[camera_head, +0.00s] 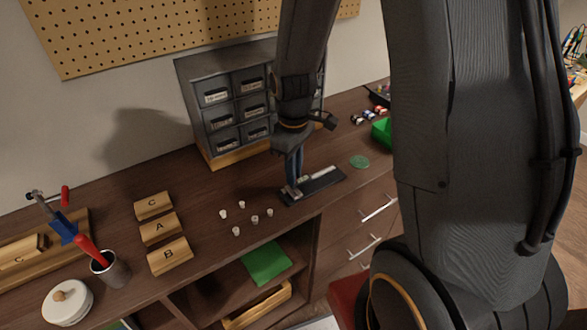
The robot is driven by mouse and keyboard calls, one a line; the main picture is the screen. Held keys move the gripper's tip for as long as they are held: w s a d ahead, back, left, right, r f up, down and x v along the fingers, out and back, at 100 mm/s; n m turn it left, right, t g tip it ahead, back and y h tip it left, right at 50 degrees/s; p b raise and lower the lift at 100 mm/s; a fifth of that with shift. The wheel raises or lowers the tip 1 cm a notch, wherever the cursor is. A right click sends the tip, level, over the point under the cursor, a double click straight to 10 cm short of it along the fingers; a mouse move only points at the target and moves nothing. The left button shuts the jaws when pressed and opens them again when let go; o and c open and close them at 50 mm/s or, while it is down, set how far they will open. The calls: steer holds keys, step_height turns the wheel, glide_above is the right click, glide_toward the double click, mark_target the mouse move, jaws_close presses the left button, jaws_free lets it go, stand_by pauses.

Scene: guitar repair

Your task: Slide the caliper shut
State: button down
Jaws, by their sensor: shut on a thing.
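The caliper (318,174) is a pale, narrow tool lying on a dark mat (325,183) near the bench's front edge. My gripper (293,189) points down at the left end of the caliper, with its fingers shut on a part there, which seems to be the caliper's slider. The fingers and my wrist hide some of that end. The gap between the caliper's jaws is too small to make out.
A grey drawer cabinet (228,106) stands behind my gripper. Several small white pieces (255,219) lie left of the mat, then lettered wooden blocks (160,228). A green disc (359,161) and green bin (382,132) are to the right. A cup (112,270) stands front left.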

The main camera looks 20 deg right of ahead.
steer(key=shift+a, duration=0.2)
steer(key=c, duration=1.7)
jaws_free()
steer(key=shift+a, duration=0.2)
steer(key=shift+c, duration=0.2)
steer(key=shift+d, duration=0.15)
steer(key=shift+r, duration=0.2)
steer(key=shift+r+b, duration=0.75)
steer(key=shift+r, duration=2.95)
steer(key=shift+s, duration=0.1)
steer(key=s+f+m+t, duration=0.1)
steer(key=s+m, duration=0.7)
steer(key=shift+s+d+f+b, duration=0.2)
steer(key=shift+d+b, duration=0.05)
steer(key=shift+b, duration=0.05)
